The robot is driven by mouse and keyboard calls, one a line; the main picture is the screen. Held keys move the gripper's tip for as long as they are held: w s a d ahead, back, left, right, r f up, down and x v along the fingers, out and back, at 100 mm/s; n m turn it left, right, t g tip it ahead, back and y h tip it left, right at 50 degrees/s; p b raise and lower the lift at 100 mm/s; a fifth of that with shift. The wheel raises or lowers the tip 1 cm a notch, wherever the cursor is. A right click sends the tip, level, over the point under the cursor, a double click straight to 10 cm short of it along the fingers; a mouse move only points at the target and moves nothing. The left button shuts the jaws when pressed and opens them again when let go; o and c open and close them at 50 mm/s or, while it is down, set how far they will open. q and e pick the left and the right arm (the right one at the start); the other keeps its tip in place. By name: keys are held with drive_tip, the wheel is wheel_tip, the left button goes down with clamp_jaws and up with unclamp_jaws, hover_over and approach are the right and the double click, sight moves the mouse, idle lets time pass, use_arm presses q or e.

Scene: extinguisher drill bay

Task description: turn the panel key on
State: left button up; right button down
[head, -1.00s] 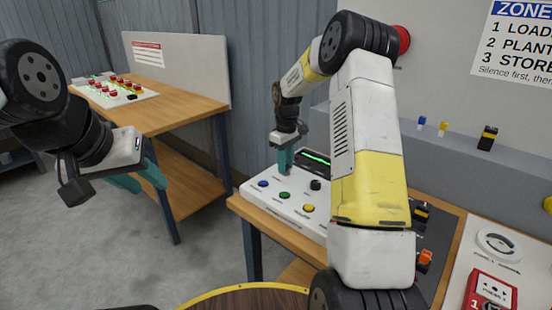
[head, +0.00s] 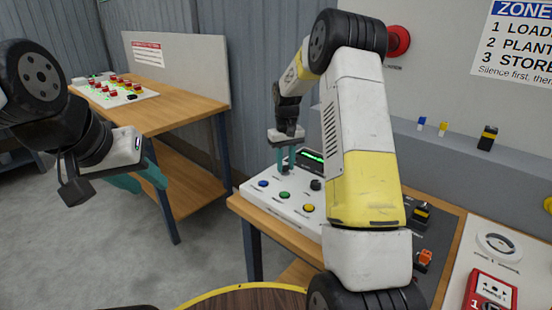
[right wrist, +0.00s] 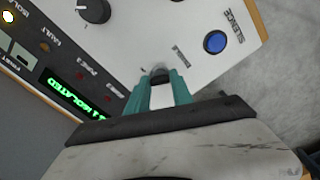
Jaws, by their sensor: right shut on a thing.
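The white control panel (head: 273,203) stands on the wooden bench, with a lit green display, several coloured buttons and a black knob (head: 316,185). My right gripper (head: 286,172) points down at the panel's back left part. In the right wrist view its teal fingers (right wrist: 161,82) are closed around a small dark key (right wrist: 160,71), beside a printed label. The fingers hide most of the key, so its angle cannot be told. The display (right wrist: 78,93) reads as isolated. My left gripper (head: 140,180) hangs open and empty at the left, away from the panel.
The blue button (right wrist: 215,42) lies close to the right fingers. A second bench (head: 165,112) with a board of red buttons stands back left. A red call point (head: 490,292) is at the lower right. Open floor lies between the benches.

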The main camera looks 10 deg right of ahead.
drive_tip(key=m, duration=0.6)
drive_tip(key=shift+m, duration=0.3)
idle(0.4)
drive_tip(key=c, duration=1.1)
unclamp_jaws()
drive_tip(key=shift+r, duration=0.15)
wheel_tip(320, 180, up, 8)
drive_tip(key=shift+f, duration=0.2)
